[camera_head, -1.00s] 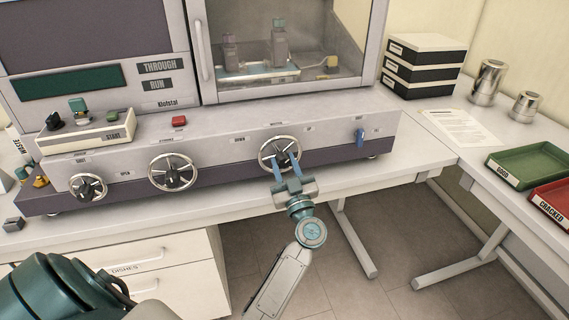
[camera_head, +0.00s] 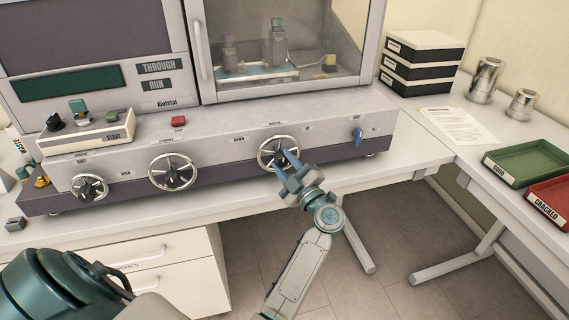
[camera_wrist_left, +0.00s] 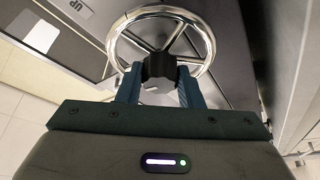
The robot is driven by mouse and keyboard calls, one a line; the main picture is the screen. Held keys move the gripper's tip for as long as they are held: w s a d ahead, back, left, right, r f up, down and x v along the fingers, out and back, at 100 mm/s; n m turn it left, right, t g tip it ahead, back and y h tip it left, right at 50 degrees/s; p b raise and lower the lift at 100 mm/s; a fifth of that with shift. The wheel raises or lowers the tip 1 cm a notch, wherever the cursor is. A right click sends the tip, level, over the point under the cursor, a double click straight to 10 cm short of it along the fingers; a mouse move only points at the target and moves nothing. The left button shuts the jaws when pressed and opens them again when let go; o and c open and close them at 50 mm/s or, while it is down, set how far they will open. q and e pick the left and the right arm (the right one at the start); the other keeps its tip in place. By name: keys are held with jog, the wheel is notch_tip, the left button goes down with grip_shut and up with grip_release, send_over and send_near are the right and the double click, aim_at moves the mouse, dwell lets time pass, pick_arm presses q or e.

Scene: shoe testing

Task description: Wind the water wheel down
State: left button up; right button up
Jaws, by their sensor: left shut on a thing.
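The water wheel (camera_head: 269,151) is the rightmost chrome handwheel on the front of the grey machine, with a DOWN label at its left and an UP label to its right. My left gripper (camera_head: 285,157) reaches it from the front and is shut on its dark hub. In the left wrist view the wheel's chrome rim (camera_wrist_left: 161,12) and spokes stand beyond the fingers. The two blue fingers sit on either side of the black hub (camera_wrist_left: 158,67). In the head view the gripper partly covers the wheel's lower right. My right gripper is not in view.
Two more handwheels (camera_head: 173,172) (camera_head: 89,187) are to the left on the same panel. A blue lever (camera_head: 358,136) is to the right. The table edge runs below the machine. A green tray (camera_head: 530,160) and a red tray (camera_head: 556,195) lie at far right.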

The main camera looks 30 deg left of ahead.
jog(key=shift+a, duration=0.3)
pick_arm(q)
jog(key=o, duration=1)
